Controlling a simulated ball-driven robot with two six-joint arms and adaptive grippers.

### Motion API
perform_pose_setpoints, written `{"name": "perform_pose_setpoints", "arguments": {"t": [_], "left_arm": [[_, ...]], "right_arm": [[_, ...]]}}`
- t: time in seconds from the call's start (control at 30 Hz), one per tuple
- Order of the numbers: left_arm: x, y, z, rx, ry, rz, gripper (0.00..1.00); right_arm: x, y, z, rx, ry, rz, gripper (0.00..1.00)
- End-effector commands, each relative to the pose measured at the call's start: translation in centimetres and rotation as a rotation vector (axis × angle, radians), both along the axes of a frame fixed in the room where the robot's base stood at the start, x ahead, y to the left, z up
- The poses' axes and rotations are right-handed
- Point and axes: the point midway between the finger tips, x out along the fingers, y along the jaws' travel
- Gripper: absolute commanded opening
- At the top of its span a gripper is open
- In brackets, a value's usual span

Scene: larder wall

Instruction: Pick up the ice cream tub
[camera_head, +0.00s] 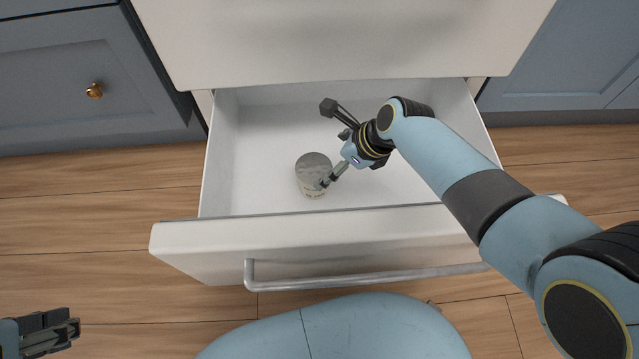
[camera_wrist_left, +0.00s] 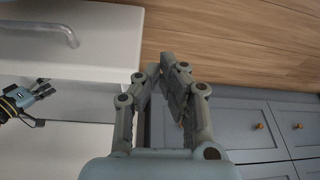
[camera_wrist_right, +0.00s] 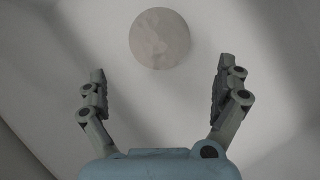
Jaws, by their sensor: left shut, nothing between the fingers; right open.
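The ice cream tub (camera_head: 312,172) is a small round tub with a grey marbled lid and pale sides. It stands upright in the open white drawer, left of the drawer's middle near the front. Its lid (camera_wrist_right: 160,38) shows in the right wrist view, ahead of and between the spread fingers. My right gripper (camera_head: 326,145) is open inside the drawer, just right of the tub; one finger overlaps the tub's right side in the head view, and I cannot tell if it touches. My left gripper (camera_head: 78,328) is shut and empty, outside the drawer at the lower left.
The drawer front (camera_head: 330,225) with its grey bar handle (camera_head: 370,278) lies between my body and the tub. The rest of the drawer floor (camera_head: 262,130) is bare. Blue cabinets (camera_head: 75,85) flank the drawer, and wooden floor (camera_head: 100,225) shows around it.

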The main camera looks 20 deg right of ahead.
Motion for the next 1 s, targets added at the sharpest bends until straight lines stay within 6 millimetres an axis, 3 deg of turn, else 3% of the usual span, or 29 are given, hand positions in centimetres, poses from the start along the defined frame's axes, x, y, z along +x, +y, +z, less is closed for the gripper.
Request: {"name": "perform_pose_setpoints", "arguments": {"t": [0.5,1.0], "left_arm": [[2.4,-0.1,-5.7,-0.009,-0.321,0.001,0.00],[2.3,-0.2,-7.7,-0.015,-0.501,-0.008,0.00]], "right_arm": [[1.5,1.6,-4.1,0.004,0.005,-0.005,1.00],[2.1,2.3,-5.8,0.004,0.004,-0.005,1.00]]}}
